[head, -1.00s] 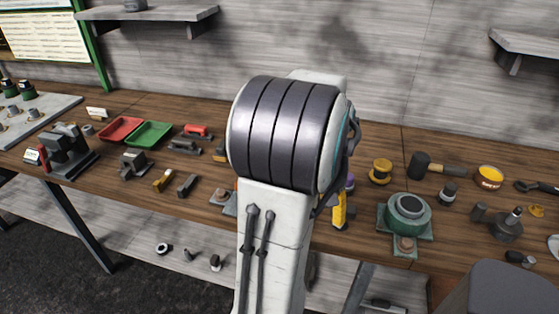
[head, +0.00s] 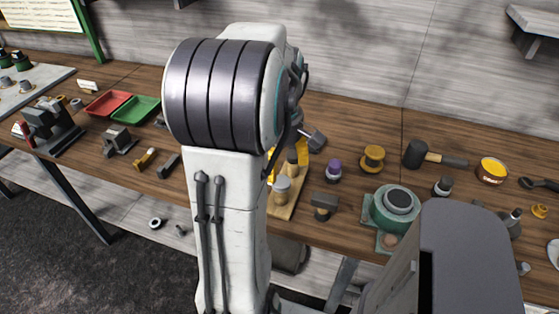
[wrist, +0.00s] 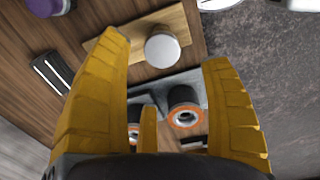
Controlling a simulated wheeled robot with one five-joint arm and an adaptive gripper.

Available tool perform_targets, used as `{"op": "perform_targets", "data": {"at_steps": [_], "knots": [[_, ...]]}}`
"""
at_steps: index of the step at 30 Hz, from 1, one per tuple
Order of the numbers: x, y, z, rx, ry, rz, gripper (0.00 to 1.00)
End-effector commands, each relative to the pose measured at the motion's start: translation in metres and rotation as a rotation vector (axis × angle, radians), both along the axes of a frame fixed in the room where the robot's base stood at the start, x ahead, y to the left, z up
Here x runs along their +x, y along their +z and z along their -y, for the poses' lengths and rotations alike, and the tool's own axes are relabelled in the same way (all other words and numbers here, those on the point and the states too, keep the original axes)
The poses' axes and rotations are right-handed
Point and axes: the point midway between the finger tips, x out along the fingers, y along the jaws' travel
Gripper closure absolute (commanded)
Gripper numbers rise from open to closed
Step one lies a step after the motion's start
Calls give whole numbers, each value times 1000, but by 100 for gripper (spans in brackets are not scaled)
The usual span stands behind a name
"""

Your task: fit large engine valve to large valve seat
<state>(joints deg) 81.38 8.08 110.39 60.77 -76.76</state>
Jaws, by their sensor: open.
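My gripper (head: 288,154) is open over the wooden workbench, partly hidden behind my arm. A pale round-headed part (wrist: 162,47), possibly the large engine valve, is on a wooden board (wrist: 118,72). It lies between the fingertips in that view, with no clear contact. The same grey part (head: 281,190) shows on the board in the head view. In the wrist view a dark cylinder with an orange ring (wrist: 185,110), possibly a valve seat, is by a grey plate; a similar ringed part (wrist: 133,132) is half hidden by a finger.
A purple-topped part (head: 333,170), a small grey block (head: 324,203) and a yellow spool (head: 373,157) are right of the board. Red (head: 106,103) and green (head: 140,113) trays are at left.

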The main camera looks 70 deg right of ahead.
Motion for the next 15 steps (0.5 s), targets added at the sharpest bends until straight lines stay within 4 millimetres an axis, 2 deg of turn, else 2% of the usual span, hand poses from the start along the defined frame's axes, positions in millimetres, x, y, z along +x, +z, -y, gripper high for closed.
{"op": "perform_targets", "data": {"at_steps": [9, 15], "knots": [[-1, 0, -3, 14, 251, -3, 28], [-1, -8, -4, 15, 312, -4, 28]]}}
